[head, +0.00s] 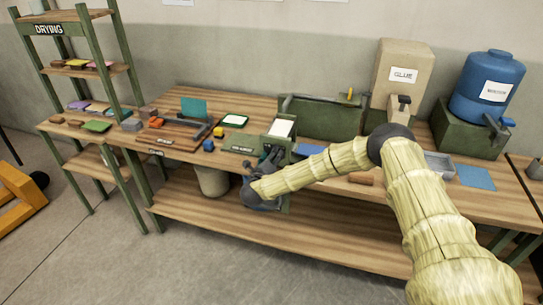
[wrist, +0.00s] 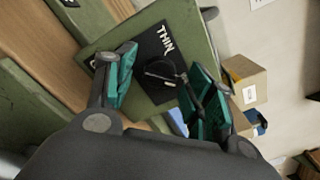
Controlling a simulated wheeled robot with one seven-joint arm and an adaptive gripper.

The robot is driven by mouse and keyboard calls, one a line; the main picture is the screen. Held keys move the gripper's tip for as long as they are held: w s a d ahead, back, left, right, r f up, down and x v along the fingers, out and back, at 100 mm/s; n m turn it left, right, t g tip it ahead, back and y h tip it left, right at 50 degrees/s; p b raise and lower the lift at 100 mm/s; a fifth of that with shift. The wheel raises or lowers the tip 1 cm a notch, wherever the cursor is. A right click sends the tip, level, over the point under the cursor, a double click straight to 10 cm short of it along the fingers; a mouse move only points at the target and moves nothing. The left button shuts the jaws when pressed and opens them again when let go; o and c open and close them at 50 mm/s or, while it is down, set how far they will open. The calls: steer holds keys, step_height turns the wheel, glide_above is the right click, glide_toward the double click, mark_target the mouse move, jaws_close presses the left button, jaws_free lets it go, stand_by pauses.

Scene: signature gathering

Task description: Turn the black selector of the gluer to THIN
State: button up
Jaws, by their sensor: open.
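The gluer's green front panel (wrist: 197,32) fills the upper middle of the wrist view, tilted. It carries a black plate (wrist: 140,48) lettered THIN; another label at its left is mostly hidden by a finger. The round black selector (wrist: 160,70) sits on the plate, with a thin pale line across it; I cannot tell which mark it points to. My gripper (wrist: 164,61) is open, its teal-padded fingers on either side of the selector, with a gap to it. In the head view my gripper (head: 268,168) is at the bench's front edge before the green gluer (head: 275,143), hiding the selector.
A beige GLUE tank (head: 402,62) and a blue barrel (head: 487,82) stand at the right. A pale bin (head: 212,181) is on the lower shelf.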

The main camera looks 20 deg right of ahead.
steer(key=c, duration=1)
steer(key=shift+f+b, duration=0.1)
steer(key=shift+b, duration=0.25)
steer(key=n+b, duration=0.3)
steer(key=shift+f, duration=0.1)
steer(key=n+b, duration=0.4)
steer(key=n, duration=0.1)
steer(key=shift+a, duration=0.1)
steer(key=n+b, duration=0.3)
steer(key=n, duration=0.2)
steer(key=shift+n, duration=0.4)
steer(key=shift+n+b, duration=0.8)
steer(key=shift+n, duration=1.3)
